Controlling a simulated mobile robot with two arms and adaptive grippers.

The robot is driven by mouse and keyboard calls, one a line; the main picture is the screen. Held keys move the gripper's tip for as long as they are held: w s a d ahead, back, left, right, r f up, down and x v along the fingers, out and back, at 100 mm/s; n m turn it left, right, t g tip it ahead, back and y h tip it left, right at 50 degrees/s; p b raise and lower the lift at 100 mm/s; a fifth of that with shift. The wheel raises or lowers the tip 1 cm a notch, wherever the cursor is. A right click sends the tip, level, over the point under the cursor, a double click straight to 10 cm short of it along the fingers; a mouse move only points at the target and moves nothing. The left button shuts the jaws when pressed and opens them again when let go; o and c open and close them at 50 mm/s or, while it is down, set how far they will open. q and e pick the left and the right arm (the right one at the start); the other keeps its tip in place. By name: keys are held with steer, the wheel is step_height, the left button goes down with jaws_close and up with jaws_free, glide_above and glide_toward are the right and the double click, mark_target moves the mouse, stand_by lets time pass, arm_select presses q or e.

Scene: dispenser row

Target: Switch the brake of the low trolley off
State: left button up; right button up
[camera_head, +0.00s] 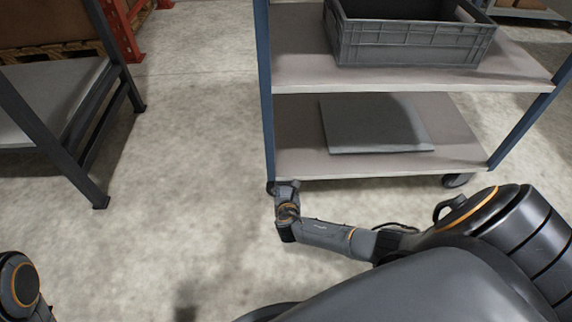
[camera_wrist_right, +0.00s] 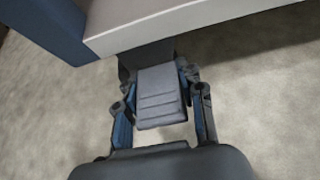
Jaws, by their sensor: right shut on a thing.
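The low trolley (camera_head: 370,172) has blue posts and two grey shelves, and its front-left corner is by my right gripper (camera_head: 287,192). In the right wrist view, a grey ridged pedal (camera_wrist_right: 160,92), apparently the brake, sticks out below the trolley's shelf edge (camera_wrist_right: 150,25). My right gripper (camera_wrist_right: 160,105) is shut on this pedal, with one finger on each side. A dark bracket (camera_wrist_right: 145,58) shows behind the pedal. In the head view the gripper hides the pedal and most of that corner's wheel. My left gripper is out of view; only part of my left arm shows.
A grey crate (camera_head: 410,42) stands on the trolley's upper shelf, and a flat grey panel (camera_head: 375,125) lies on the lower one. A front-right caster (camera_head: 458,181) shows. A dark-framed table (camera_head: 55,105) stands at the left. The concrete floor between is clear.

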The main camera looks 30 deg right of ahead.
steer(key=shift+w+d+r, duration=0.1)
steer(key=o, duration=1.2)
steer(key=shift+s+a, duration=0.2)
steer(key=shift+s, duration=0.05)
steer(key=v, duration=1.1)
steer(key=shift+s+r, duration=0.15)
steer(key=shift+s, duration=0.05)
